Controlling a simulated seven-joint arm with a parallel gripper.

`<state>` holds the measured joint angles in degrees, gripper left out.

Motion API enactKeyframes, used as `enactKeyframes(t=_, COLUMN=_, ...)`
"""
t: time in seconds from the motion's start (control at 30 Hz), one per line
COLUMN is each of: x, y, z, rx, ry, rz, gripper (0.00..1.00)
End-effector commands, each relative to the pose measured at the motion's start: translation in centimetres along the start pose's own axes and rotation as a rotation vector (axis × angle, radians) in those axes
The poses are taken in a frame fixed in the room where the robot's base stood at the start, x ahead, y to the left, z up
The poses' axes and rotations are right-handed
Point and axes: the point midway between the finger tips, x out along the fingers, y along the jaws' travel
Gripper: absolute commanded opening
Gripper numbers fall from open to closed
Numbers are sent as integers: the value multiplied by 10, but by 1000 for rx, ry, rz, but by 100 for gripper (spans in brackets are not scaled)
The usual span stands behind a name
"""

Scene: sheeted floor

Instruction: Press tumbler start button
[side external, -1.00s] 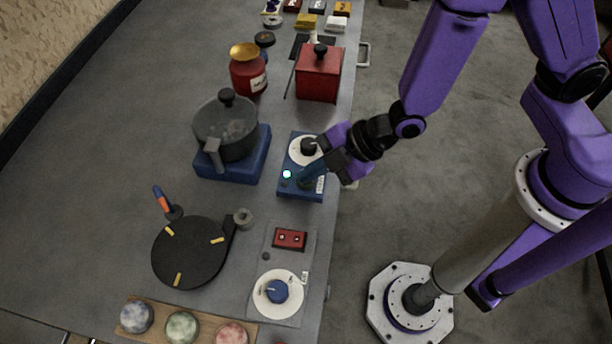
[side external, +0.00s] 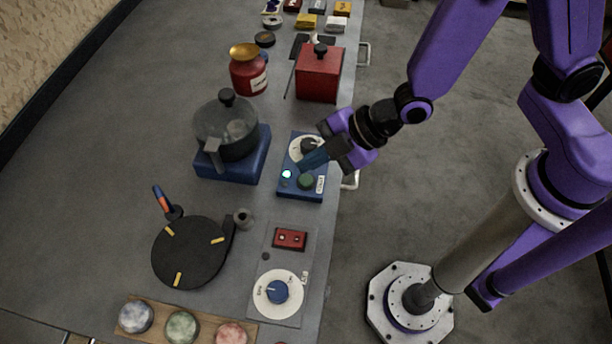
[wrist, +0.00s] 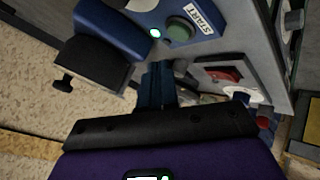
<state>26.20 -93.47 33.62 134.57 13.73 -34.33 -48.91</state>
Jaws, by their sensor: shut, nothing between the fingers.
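The tumbler (side external: 222,125) is a see-through grey drum with a black knob, on a blue base (side external: 238,165). To its right is a blue control box (side external: 292,191) with a white dial (side external: 294,151), a lit pale-green light (side external: 286,174) and a green round start button (side external: 305,181). The button, beside a START label, also shows in the wrist view (wrist: 180,29). My gripper (side external: 304,167) is shut and empty. Its blue fingers (wrist: 158,68) are above the box, between dial and button in the side view, apart from the button.
A red box (side external: 319,78) and a red jar (side external: 247,76) stand behind.

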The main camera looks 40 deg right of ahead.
Motion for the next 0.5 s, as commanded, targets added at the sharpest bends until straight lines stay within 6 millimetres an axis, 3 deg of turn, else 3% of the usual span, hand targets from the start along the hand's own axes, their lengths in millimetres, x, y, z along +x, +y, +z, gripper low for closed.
enactKeyframes(t=0.5, x=-23, y=16, z=-16, rx=0, ry=0, rz=-1, gripper=0)
